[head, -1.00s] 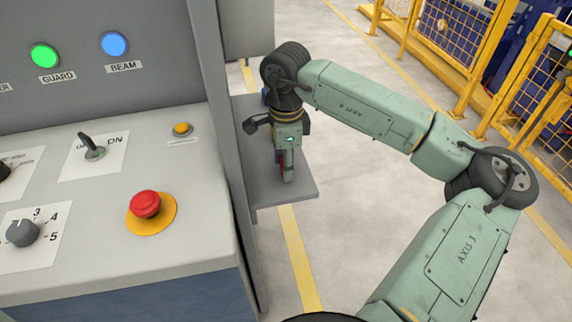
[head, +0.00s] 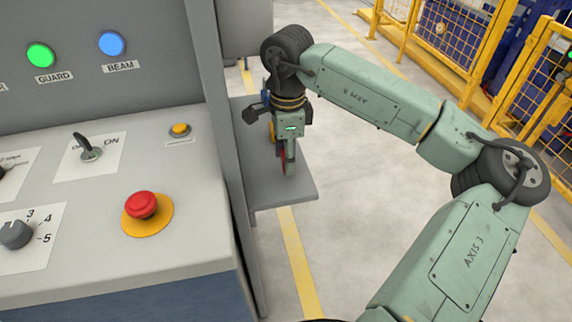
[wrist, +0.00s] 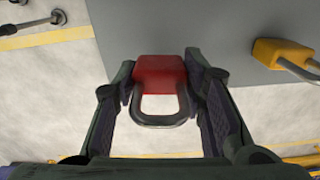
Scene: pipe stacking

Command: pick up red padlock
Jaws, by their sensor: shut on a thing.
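The red padlock (wrist: 160,76) is between my gripper's two fingers in the wrist view, its steel shackle pointing toward the camera. My gripper (wrist: 164,90) is shut on it, one finger against each side. In the head view my gripper (head: 288,165) points down over the grey shelf beside the control cabinet, and a sliver of the red padlock (head: 283,162) shows by the fingers. In the head view I cannot tell whether the padlock touches the shelf.
A yellow padlock (wrist: 282,53) lies on the grey shelf (head: 285,190), to the right in the wrist view. The control cabinet (head: 110,210), with its red stop button (head: 141,205), stands left of my arm. Yellow fencing (head: 440,40) stands at the back right.

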